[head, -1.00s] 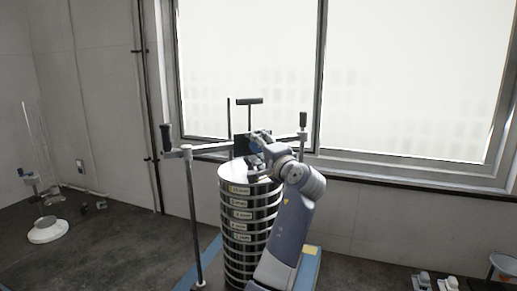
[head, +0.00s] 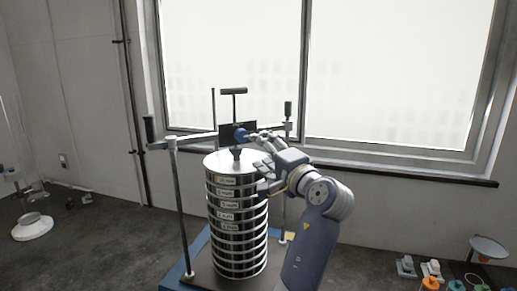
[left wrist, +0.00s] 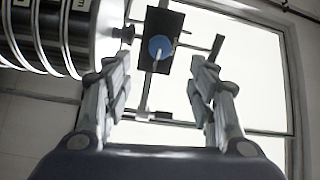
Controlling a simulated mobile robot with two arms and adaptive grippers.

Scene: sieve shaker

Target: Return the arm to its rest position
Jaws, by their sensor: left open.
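My left gripper (head: 259,162) is open and empty, at the right side of the sieve stack's top. In the left wrist view its two fingers (left wrist: 159,64) stand apart, with nothing between them. The sieve stack (head: 237,225) is a tall column of silver and black rings with yellowish labels, standing upright in the shaker. My right gripper is not in view.
The shaker's upright rods (head: 181,215) and crossbar with black handles (head: 149,128) stand close around the stack. Small items and a round pan (head: 489,246) lie at the right. A white-based stand (head: 32,228) is at the left.

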